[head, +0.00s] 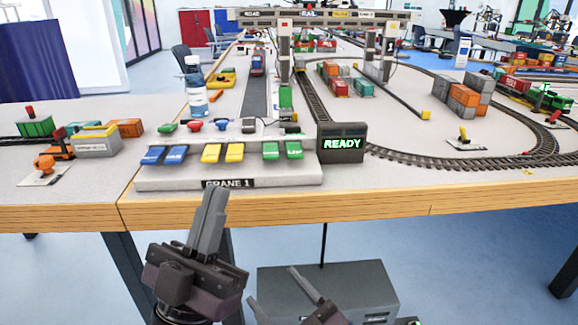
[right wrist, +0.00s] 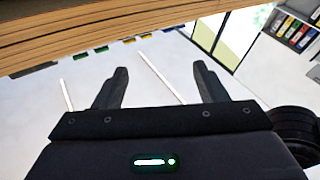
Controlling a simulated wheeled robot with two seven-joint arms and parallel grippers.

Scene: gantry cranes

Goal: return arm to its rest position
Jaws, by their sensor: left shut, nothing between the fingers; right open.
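My left gripper (head: 208,222) is in front of the table's front edge, below the CRANE 1 panel. Its fingers point up and are shut with nothing between them. My right gripper (head: 282,298) is low at the bottom of the head view, in front of the grey box under the table. In the right wrist view its two fingers (right wrist: 160,90) stand wide apart and empty. The CRANE 1 control panel (head: 150,183) has blue, yellow and green paddles. A small display (head: 342,145) beside it reads READY.
The table's wooden front edge (head: 380,213) lies above my right gripper; it shows overhead in the right wrist view (right wrist: 120,25). A grey box (head: 365,285) stands below the table. A bottle (head: 196,95), model tracks, containers and a gantry crane (head: 284,55) are on the table.

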